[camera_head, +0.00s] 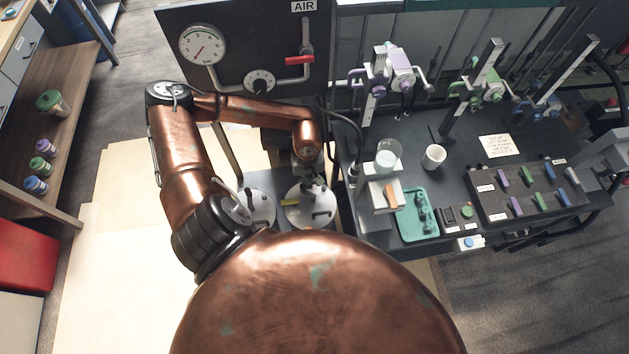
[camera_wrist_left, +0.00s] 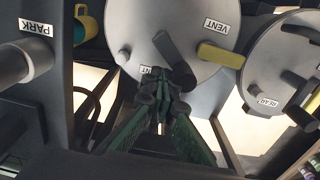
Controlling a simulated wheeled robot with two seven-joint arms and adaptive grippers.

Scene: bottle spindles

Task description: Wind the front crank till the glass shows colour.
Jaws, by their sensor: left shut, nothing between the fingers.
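A grey disc (camera_head: 310,206) with a dark crank arm and a yellow lever lies under my left gripper (camera_head: 314,181). In the left wrist view the same disc (camera_wrist_left: 160,25) has a VENT label and a second label mostly hidden behind my fingers. The dark crank (camera_wrist_left: 175,60) runs toward my fingertips. My left gripper (camera_wrist_left: 160,98) is shut and empty; its tips overlap the crank's end, and I cannot tell whether they touch. A second disc, labelled REAR (camera_wrist_left: 275,65), is beside it. A clear glass (camera_head: 388,158) looks pale, with no strong colour. My right gripper is out of view.
A pressure gauge (camera_head: 202,45) and a red-handled valve (camera_head: 305,50) are on the AIR panel behind. A PARK-labelled part (camera_wrist_left: 35,28) stands close left.

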